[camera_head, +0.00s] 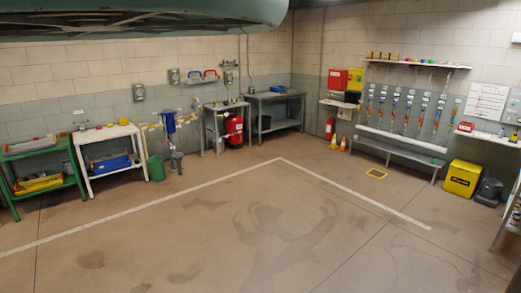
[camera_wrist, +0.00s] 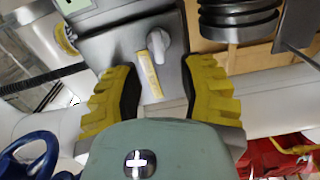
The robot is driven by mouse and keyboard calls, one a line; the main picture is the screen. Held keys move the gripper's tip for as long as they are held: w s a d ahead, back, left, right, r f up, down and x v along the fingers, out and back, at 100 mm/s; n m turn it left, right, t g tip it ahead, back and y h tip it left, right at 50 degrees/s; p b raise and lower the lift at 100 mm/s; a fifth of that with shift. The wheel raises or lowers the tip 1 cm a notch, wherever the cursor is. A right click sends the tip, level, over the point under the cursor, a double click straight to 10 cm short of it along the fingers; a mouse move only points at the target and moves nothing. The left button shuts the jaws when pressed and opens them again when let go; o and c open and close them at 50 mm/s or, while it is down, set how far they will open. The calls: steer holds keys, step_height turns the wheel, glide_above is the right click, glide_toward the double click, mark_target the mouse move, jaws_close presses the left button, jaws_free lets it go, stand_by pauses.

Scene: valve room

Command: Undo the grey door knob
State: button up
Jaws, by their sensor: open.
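In the wrist view, a light grey knob (camera_wrist: 158,42) sits on the face of a grey box (camera_wrist: 118,48). I cannot tell how far the fingertips are from the box face. The gripper's green palm hides what lies below. In the head view, I cannot make out the knob or my gripper.
The wrist view shows a blue handwheel (camera_wrist: 28,150), black rings (camera_wrist: 238,22) and red parts (camera_wrist: 275,158) around the gripper. In the head view, a white bench (camera_head: 108,137), a green rack (camera_head: 42,150) and a grey table (camera_head: 275,96) line the walls. The middle floor is clear.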

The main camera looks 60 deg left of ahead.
steer(key=a, duration=0.9)
steer(key=shift+s, duration=0.35)
